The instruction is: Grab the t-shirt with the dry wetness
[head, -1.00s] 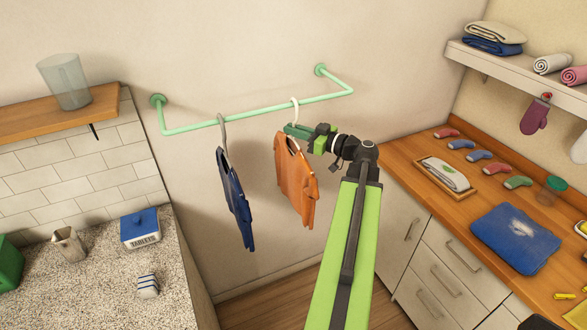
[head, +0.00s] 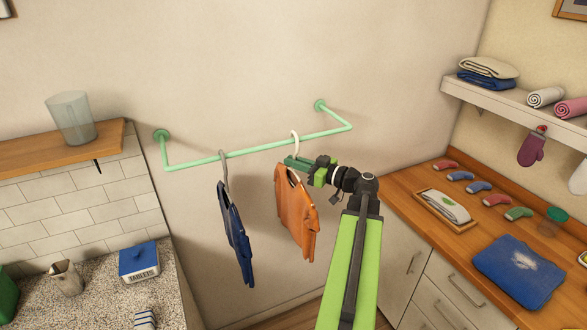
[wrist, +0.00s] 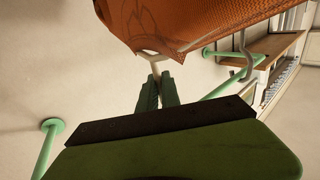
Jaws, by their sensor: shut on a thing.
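An orange t-shirt (head: 297,212) hangs on a white hanger (head: 296,147) from the green rail (head: 270,145). A dark blue t-shirt (head: 235,234) hangs on a grey hanger (head: 224,168) to its left. My gripper (head: 288,161) is at the orange shirt's neck, just below the rail. In the wrist view my gripper's fingers (wrist: 159,92) are closed around the pale stem of the white hanger (wrist: 155,68), with the orange t-shirt (wrist: 190,22) just beyond. No wetness mark is readable on either shirt.
A wooden counter (head: 405,195) with small socks, a tray and a blue folded cloth (head: 518,268) lies to the right. A shelf (head: 500,98) with towels is above it. A speckled counter (head: 90,290) with a blue-lidded tablets box (head: 139,262) is at left.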

